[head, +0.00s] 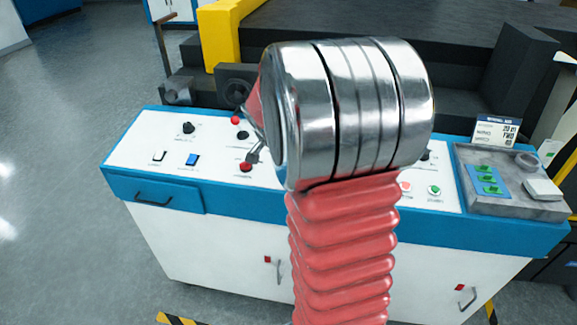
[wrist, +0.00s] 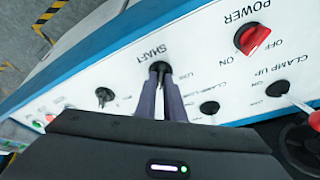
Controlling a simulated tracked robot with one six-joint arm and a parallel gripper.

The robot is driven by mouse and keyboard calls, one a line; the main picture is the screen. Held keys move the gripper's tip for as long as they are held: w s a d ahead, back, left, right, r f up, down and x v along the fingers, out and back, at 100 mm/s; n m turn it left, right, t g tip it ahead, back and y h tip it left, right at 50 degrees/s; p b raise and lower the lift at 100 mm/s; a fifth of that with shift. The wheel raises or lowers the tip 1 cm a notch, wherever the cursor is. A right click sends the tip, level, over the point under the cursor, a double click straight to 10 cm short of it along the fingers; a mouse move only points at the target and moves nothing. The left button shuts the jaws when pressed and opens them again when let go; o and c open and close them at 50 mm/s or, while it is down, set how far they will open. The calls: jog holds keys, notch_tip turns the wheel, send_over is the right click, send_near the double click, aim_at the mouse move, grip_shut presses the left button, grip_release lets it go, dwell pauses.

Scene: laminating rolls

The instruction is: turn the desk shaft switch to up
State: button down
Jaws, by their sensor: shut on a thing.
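The desk (head: 135,215) has a white sloped panel with blue edges, and my red and silver arm covers much of it in the head view. In the wrist view, the shaft switch (wrist: 160,67) is a small dark switch beside the upside-down label SHAFT. The two fingers of my gripper (wrist: 161,84) come together at it and are shut on it. Which way the switch points is hard to tell, as the fingers cover part of it. In the head view, my gripper (head: 254,153) shows only as a small grey tip at the panel, left of the arm.
Near the fingers in the wrist view are a red power switch (wrist: 254,38), a clamp up switch (wrist: 278,88) and black knobs (wrist: 209,107) (wrist: 104,95). A grey tray (head: 515,205) sits at the desk's right end. Dark machinery stands behind the desk.

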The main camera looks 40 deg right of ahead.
jog(key=shift+s+f+m+g, duration=0.1)
jog(key=shift+f+m+g, duration=0.1)
jog(key=shift+m, duration=0.35)
jog(key=shift+s+f+m+g, duration=0.1)
jog(key=shift+f+m+g, duration=0.1)
jog(key=shift+m, duration=0.35)
jog(key=shift+d, duration=0.1)
jog(key=c, duration=1.9)
grip_release()
jog(key=shift+o, duration=0.2)
jog(key=shift+r, duration=0.1)
jog(key=shift+r, duration=0.25)
jog(key=v, duration=1.3)
jog(key=shift+w+r, duration=0.2)
jog(key=shift+r, duration=0.2)
